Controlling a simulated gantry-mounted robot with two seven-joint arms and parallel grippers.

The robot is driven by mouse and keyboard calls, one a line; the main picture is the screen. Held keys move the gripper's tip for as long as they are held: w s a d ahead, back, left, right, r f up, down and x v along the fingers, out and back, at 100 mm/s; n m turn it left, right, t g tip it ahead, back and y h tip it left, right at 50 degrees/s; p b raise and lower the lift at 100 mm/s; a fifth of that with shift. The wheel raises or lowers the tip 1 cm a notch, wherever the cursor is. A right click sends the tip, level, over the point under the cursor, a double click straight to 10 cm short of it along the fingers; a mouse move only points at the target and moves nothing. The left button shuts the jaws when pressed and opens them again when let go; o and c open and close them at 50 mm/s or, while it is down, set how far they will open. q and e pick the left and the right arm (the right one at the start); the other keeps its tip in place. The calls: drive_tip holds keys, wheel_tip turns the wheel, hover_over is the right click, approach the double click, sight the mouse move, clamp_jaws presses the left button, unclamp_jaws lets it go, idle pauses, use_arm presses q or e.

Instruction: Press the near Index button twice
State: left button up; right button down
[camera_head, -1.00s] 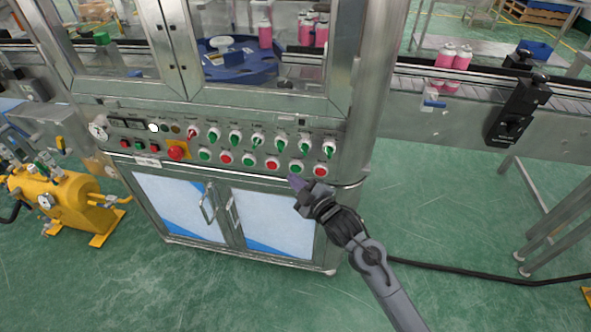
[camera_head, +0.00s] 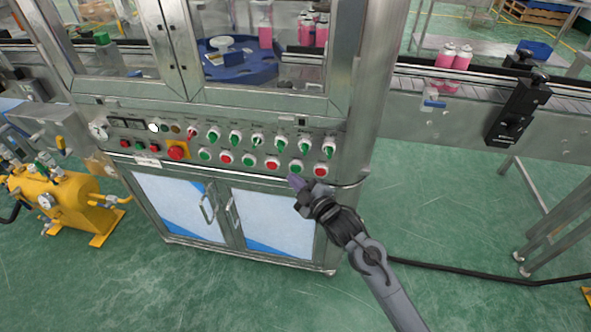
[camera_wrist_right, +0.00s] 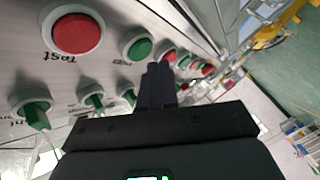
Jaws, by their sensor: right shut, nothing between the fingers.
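The lower row of push buttons on the machine's front panel alternates green and red. At its right end are a green button (camera_head: 296,167) and a red button (camera_head: 320,171). The right wrist view shows a red button labelled Test (camera_wrist_right: 77,33) and a green button (camera_wrist_right: 137,43) beside it. The green one's label is too blurred to read, and I cannot read Index anywhere. My right gripper (camera_head: 294,181) is shut and empty, its tips just below the green button in the head view. In the wrist view its fingers (camera_wrist_right: 158,70) point along the row. Contact is not visible. My left gripper is out of view.
A row of green selector switches (camera_head: 257,141) sits above the buttons. A red emergency stop (camera_head: 177,151) on yellow is further left. Cabinet doors (camera_head: 265,220) are below. A conveyor (camera_head: 420,115) extends right. The floor in front is open, with a black cable (camera_head: 470,272).

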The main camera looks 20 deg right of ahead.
idle(0.7)
drive_tip(key=shift+w+d+p, duration=0.25)
drive_tip(key=shift+w+p, duration=0.05)
drive_tip(key=shift+w, duration=0.05)
idle(0.4)
